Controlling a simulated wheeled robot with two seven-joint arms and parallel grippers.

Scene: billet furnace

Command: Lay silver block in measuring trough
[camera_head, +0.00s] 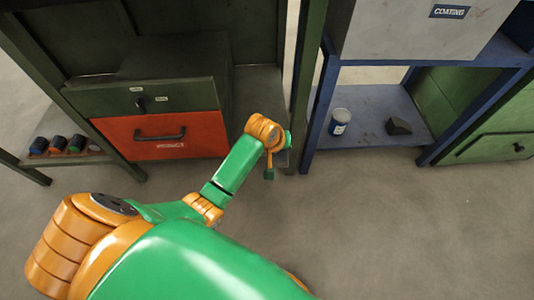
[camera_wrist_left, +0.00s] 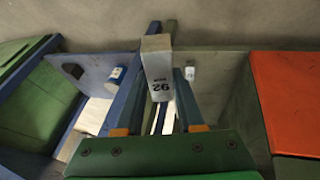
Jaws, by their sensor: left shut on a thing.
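The block sticks out beyond the fingertips. In the head view I cannot make out the block, as the wrist hides it. I cannot identify the measuring trough in either view. My right gripper is not in view.
An orange-red drawer (camera_head: 163,137) sits under a green drawer at left. A blue-framed shelf (camera_head: 368,123) at right holds a white-and-blue can (camera_head: 339,122) and a dark wedge (camera_head: 398,126). The floor in front is clear.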

